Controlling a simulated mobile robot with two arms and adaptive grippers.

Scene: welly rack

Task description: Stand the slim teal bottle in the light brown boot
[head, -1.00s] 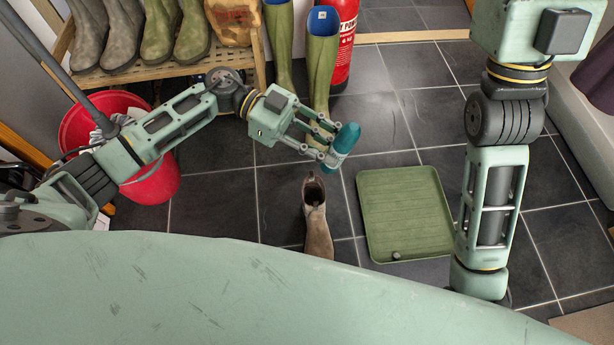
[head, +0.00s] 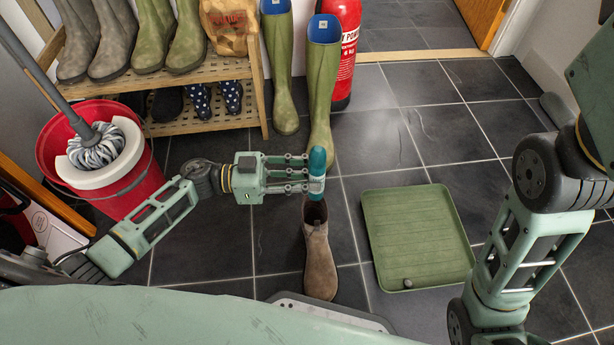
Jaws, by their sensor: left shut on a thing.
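The slim teal bottle (head: 317,161) is upright in my left gripper (head: 310,182), whose fingers are shut on it from the left. The light brown boot (head: 319,262) stands on the dark tiled floor with its opening toward the back. In the head view the bottle's lower end appears just above or at the boot's opening; I cannot tell whether it is inside. My right arm is at the right edge of the view, and its gripper is out of sight.
A green tray (head: 418,236) with a small grey object lies right of the boot. Green boots (head: 323,85) and a red extinguisher (head: 345,50) stand behind. A red mop bucket (head: 70,140) and wooden shoe rack (head: 190,73) are at left.

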